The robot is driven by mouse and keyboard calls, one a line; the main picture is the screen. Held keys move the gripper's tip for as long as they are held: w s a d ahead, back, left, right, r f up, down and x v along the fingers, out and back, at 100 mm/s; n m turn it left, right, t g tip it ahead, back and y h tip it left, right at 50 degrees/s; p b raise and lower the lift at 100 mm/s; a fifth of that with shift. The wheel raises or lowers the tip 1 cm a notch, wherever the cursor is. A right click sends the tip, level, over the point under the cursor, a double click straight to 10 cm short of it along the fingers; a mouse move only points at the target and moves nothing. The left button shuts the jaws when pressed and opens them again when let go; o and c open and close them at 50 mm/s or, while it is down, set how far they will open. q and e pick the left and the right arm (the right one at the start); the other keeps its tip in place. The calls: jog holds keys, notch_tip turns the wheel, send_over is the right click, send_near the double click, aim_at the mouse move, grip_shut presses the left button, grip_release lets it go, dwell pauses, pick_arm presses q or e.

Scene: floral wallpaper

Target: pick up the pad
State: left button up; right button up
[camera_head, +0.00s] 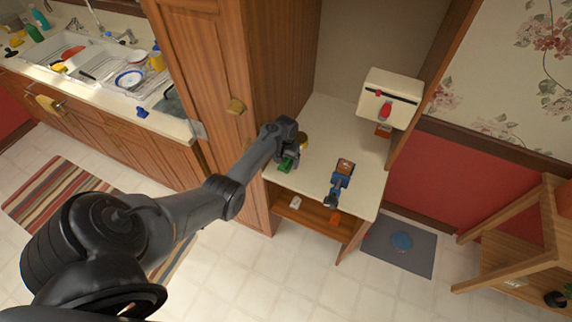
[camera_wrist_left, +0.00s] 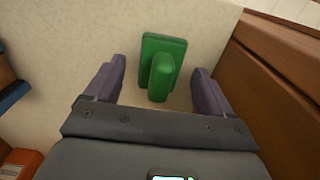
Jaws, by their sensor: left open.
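The pad looks to be the green block with a raised grip on top. In the head view the green pad (camera_head: 286,166) lies near the left front edge of the cream counter, partly hidden by my gripper. In the left wrist view the pad (camera_wrist_left: 163,45) lies on the counter ahead, between the lines of the two fingers. My left gripper (camera_head: 290,152) is above it, and the wrist view shows its purple-grey fingers (camera_wrist_left: 159,72) apart on either side, with nothing held. My right gripper is not in view.
A tall wooden cabinet (camera_head: 206,65) stands left of the counter (camera_head: 325,125). A blue and orange item (camera_head: 342,174) lies to the right, and a cream box (camera_head: 389,98) stands at the back. A wooden edge (camera_wrist_left: 265,90) borders the pad's right.

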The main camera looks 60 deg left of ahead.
pick_arm(q)
jog(key=shift+f, duration=0.55)
jog(key=shift+c, duration=0.5)
jog(key=c, duration=1.1)
jog(key=shift+o, duration=0.2)
jog(key=shift+r, duration=0.55)
notch_tip(320, 180, up, 9)
jog(key=shift+p, duration=0.75)
jog(key=o, duration=0.5)
jog(key=c, duration=0.4)
